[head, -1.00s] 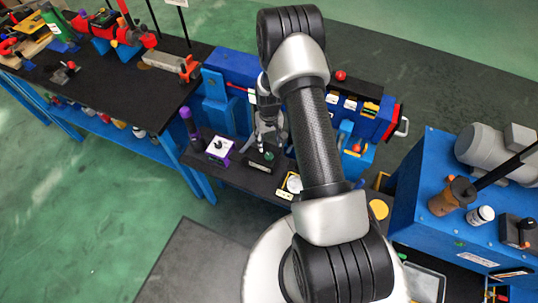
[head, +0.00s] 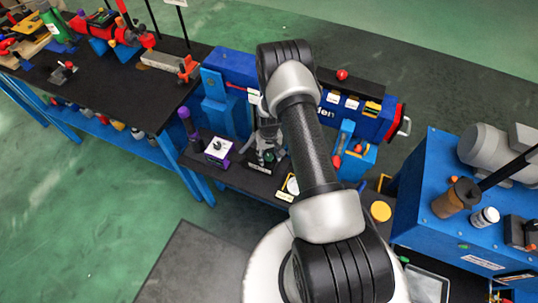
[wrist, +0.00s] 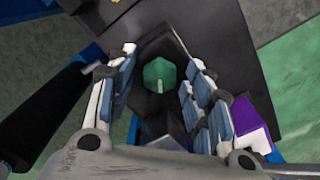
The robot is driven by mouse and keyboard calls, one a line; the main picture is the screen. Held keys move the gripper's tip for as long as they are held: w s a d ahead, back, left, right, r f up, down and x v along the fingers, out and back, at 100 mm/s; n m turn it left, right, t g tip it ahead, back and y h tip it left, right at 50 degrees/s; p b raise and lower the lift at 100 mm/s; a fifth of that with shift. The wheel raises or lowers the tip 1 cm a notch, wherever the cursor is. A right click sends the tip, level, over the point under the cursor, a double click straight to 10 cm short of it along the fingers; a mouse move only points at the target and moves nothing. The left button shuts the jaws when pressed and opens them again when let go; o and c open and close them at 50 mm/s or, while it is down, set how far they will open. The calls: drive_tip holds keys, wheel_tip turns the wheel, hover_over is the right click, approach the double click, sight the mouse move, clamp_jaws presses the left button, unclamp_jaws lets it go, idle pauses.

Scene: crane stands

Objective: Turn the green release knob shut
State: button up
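The green release knob (wrist: 160,76) sits on a dark base in the middle of the wrist view. A pale line on its face points toward the bottom of that picture. My gripper (wrist: 161,62) is open, with one finger left and one right of the knob and a gap on each side. How far the fingertips are above the base is hard to tell. In the head view the knob (head: 268,156) shows small and partly covered, with my gripper (head: 266,146) right at it.
A white-topped purple box with a dial (head: 218,147) stands just left of the knob. A purple-topped post (head: 187,121) is beyond it. A blue block with a red part (head: 352,160) stands to the right. Blue machine housings rise behind the dark bench.

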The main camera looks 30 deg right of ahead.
drive_tip(key=c, duration=0.9)
drive_tip(key=shift+m, duration=0.3)
drive_tip(key=m+b, duration=0.2)
drive_tip(key=m, duration=0.2)
drive_tip(key=m+b, duration=0.2)
drive_tip(key=m, duration=0.4)
drive_tip(key=shift+m, duration=0.4)
drive_tip(key=o, duration=1)
drive_tip(key=shift+o, duration=0.2)
